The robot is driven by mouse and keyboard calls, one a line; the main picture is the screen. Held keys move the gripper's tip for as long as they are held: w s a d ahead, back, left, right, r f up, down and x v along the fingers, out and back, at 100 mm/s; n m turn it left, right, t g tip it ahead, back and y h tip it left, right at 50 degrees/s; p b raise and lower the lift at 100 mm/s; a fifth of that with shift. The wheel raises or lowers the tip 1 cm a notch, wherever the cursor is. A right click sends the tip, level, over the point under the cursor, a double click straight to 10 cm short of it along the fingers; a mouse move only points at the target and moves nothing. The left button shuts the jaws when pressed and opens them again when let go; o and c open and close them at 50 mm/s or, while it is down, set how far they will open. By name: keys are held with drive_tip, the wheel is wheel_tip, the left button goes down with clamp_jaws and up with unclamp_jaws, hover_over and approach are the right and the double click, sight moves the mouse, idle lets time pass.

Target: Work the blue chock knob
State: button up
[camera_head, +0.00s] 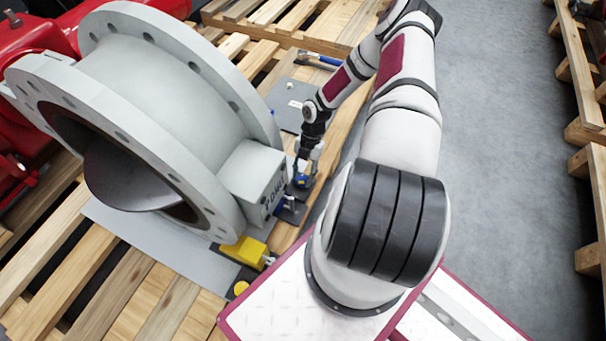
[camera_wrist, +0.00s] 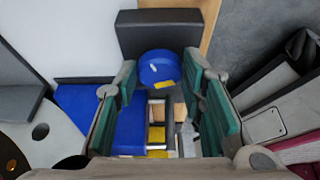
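The blue knob (camera_wrist: 159,70) is round with a small yellow mark. In the wrist view it shows between the tips of my gripper (camera_wrist: 163,75), in front of a dark block. The two green-padded fingers stand apart, one on each side of the knob; I cannot tell whether they touch it. The blue chock body (camera_wrist: 88,108) lies to the left, partly behind the left finger. The knob is mostly hidden there.
The large grey valve body (camera_head: 190,85) stands close on the left, with a lettered box (camera_head: 257,180) near my gripper. A yellow chock (camera_head: 245,250) and yellow knob (camera_head: 241,288) lie nearer. A blue-handled tool (camera_head: 318,59) lies behind. Grey floor (camera_head: 495,120) is clear on the right.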

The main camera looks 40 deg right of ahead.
drive_tip(key=shift+m, duration=0.4)
drive_tip(key=m, duration=0.1)
drive_tip(key=m+t, duration=0.1)
drive_tip(key=m, duration=0.1)
drive_tip(key=m+t+p, duration=0.1)
drive_tip(key=shift+s+m, duration=0.3)
drive_tip(key=m+t, duration=0.1)
drive_tip(key=m, duration=0.1)
drive_tip(key=m+t+p, duration=0.1)
drive_tip(key=m, duration=0.2)
drive_tip(key=shift+s+a, duration=0.2)
drive_tip(key=m, duration=0.2)
drive_tip(key=m+t+h+p, duration=0.1)
drive_tip(key=m, duration=0.1)
drive_tip(key=m+h+p, duration=0.1)
drive_tip(key=shift+s+a+m, duration=0.15)
drive_tip(key=shift+a+m, duration=0.1)
drive_tip(key=shift+m, duration=0.15)
drive_tip(key=shift+a+m+t+h+p, duration=0.1)
drive_tip(key=shift+m+t+h+p, duration=0.5)
drive_tip(key=shift+m, duration=1.3)
drive_tip(key=o, duration=1.1)
drive_tip(key=shift+o, duration=0.2)
